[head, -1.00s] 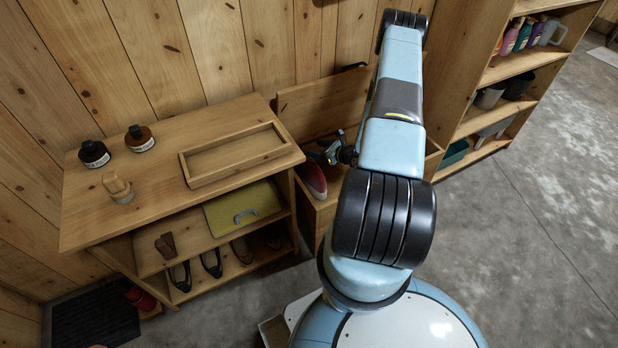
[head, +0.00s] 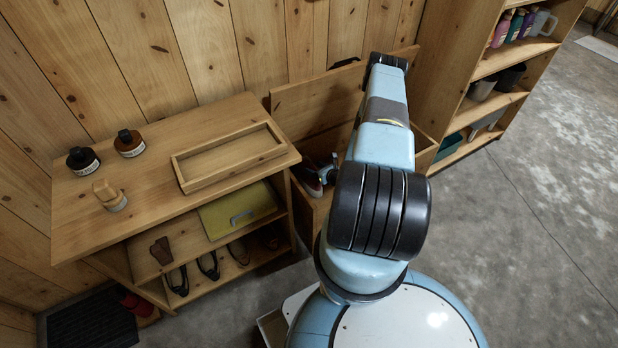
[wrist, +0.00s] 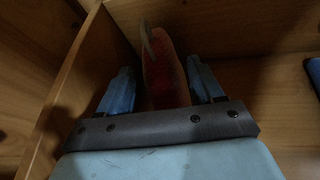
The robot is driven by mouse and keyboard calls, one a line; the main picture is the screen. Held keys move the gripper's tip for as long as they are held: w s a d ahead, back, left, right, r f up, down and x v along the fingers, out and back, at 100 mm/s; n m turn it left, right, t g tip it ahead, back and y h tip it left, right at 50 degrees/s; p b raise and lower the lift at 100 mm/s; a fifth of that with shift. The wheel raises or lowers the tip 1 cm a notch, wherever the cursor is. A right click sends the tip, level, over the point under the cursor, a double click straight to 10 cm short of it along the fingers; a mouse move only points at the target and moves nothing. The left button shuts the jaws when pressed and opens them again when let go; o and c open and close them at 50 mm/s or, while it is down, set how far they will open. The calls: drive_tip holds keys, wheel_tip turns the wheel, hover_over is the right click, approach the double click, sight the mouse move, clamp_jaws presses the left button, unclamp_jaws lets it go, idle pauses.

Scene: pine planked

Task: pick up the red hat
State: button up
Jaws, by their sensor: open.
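The red hat (wrist: 165,78) is a dark red, narrow upright shape with a pale curved strip along its top, dimly lit inside a wooden chest. In the head view a red and pale edge of it (head: 313,187) shows at the chest's left end, mostly hidden by my arm. My gripper (wrist: 160,82) is open in the wrist view, with one blue finger on each side of the hat. The hat's near end lies between the fingers. I cannot tell whether either finger touches it. In the head view my gripper (head: 329,172) is partly seen, low in the chest.
The chest's (head: 312,222) wall stands close to the left of my gripper in the wrist view. A blue item (wrist: 313,72) lies at the right. A wooden shelf bench (head: 140,215) with bottles, brush and tray stands left; a tall shelf (head: 440,95) stands right.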

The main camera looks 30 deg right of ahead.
drive_tip(key=shift+x, duration=1.45)
clamp_jaws()
